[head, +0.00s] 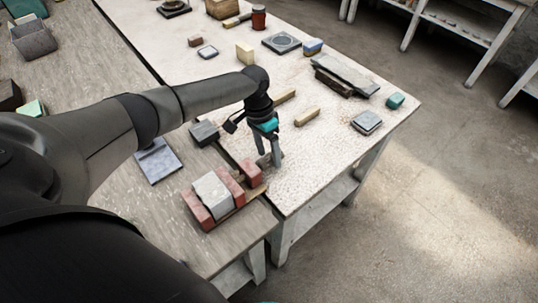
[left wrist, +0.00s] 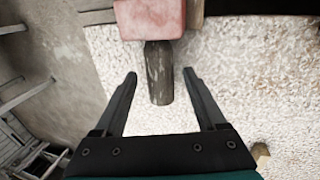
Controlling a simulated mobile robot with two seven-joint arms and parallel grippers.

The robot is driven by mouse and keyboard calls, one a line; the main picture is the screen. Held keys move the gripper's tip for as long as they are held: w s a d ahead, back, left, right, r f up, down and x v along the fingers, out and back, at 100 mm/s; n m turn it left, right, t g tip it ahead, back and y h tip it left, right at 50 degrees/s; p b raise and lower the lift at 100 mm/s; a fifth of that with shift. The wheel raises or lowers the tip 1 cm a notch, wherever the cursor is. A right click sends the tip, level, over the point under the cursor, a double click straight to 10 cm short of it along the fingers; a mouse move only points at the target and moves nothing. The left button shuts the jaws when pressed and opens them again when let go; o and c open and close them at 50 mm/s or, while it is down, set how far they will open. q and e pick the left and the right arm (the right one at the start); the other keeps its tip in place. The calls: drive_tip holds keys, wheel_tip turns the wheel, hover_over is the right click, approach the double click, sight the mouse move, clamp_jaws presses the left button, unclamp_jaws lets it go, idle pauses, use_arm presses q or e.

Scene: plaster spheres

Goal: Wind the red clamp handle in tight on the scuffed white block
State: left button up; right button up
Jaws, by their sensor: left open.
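The red clamp (head: 231,187) sits near the corner of the grey-brown bench, with the scuffed white block (head: 211,195) between its red jaws. A red end block (head: 252,172) stands on its right side and fills the top of the left wrist view (left wrist: 150,17). A dark, worn, grey-brown handle (left wrist: 159,74) sticks out from that block; no red shows on the handle itself. My left gripper (head: 268,164) is open and points down beside the end block. In the left wrist view its fingers (left wrist: 160,78) lie on either side of the handle, with gaps on both sides.
A dark grey block (head: 204,133) and a blue-grey plate (head: 158,161) lie left of my gripper. On the speckled white table, a wooden stick (head: 306,116), a grey tile stack (head: 366,122) and a teal block (head: 395,100) lie apart. The table's front right is clear.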

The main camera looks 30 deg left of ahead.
use_arm(q)
drive_tip(key=shift+d+f, duration=0.1)
drive_tip(key=shift+f, duration=0.35)
clamp_jaws()
idle(0.4)
